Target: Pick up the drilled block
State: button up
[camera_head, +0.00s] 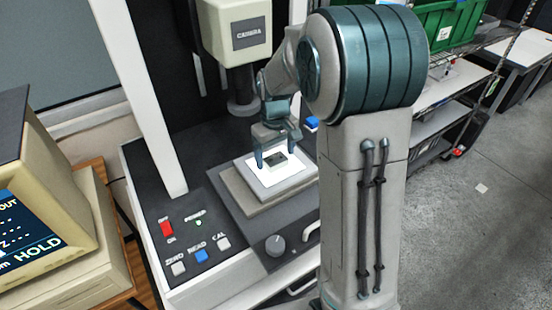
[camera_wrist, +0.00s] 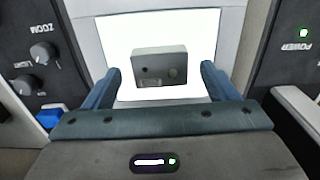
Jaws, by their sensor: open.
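The drilled block (camera_wrist: 160,64) is a small grey block with holes in its face. It lies on the bright white lit plate (camera_wrist: 115,30) of the measuring machine's stage. In the head view the block (camera_head: 275,160) shows small and partly hidden between the fingers. My gripper (camera_wrist: 160,80) is open, with one blue-grey finger on each side of the block's near end in the wrist view. A gap shows between each finger and the block. In the head view my gripper (camera_head: 277,158) hangs just over the plate; its exact height above it is hard to tell.
The camera head (camera_head: 238,45) of the machine stands behind the stage. A control panel with a red switch (camera_head: 167,229), a blue button (camera_head: 200,256) and a knob (camera_head: 275,245) lies in front. A beige computer (camera_head: 60,220) stands at left. A blue object (camera_head: 312,123) sits behind my gripper.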

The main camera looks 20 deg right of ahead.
jog(key=shift+f, duration=0.45)
jog(key=shift+c, duration=0.3)
jog(key=c, duration=1.1)
jog(key=shift+o, duration=0.2)
jog(key=shift+r, duration=0.1)
